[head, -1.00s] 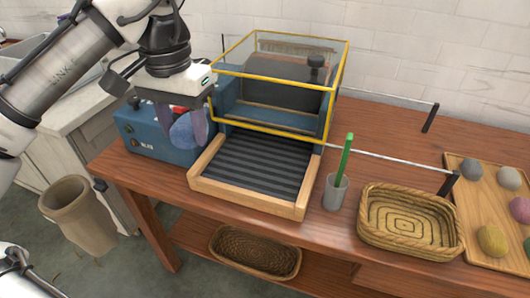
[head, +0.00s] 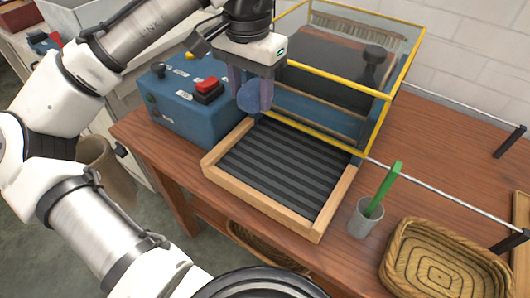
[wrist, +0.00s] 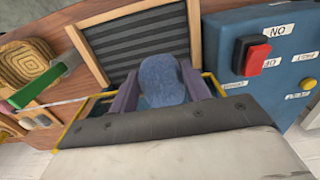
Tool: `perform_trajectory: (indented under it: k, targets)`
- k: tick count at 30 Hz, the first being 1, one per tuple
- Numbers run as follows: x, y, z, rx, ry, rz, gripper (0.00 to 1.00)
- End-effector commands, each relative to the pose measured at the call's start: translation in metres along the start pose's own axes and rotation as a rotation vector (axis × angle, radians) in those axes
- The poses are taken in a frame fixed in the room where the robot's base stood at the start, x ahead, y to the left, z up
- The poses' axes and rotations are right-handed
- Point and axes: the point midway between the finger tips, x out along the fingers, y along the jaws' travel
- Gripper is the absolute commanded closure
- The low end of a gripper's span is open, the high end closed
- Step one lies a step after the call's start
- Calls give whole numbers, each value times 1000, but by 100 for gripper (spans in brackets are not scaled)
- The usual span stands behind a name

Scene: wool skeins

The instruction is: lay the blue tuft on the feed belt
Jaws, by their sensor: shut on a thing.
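The blue tuft (wrist: 162,80) is a fuzzy rounded clump held between the two purple-grey fingers of my gripper (wrist: 166,88). In the head view the tuft (head: 251,97) shows beside my gripper (head: 252,90), partly hidden by a finger. The gripper is shut on it. The feed belt (head: 278,167) is dark with grey stripes and a pale wooden frame, in front of the yellow-edged guard. The gripper and tuft are above the far left part of the belt. The belt also shows in the wrist view (wrist: 120,42), beyond the tuft.
A blue control box (head: 190,115) with a red button stands left of the belt. The yellow-edged clear guard (head: 385,110) rises behind it. A grey cup (head: 364,220) with a green stick and a wicker basket (head: 400,250) stand to the right. The belt surface looks clear.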

Motion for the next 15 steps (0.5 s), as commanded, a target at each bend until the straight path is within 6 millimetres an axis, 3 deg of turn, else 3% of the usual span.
perform_trajectory:
  k: [1, 9, 15]
  targets:
    - [16, -1, 1, -3, -3, -1, 74]
    - [86, -1, 1, -2, -3, -1, 74]
    - [116, -1, 0, -2, -1, -2, 74]
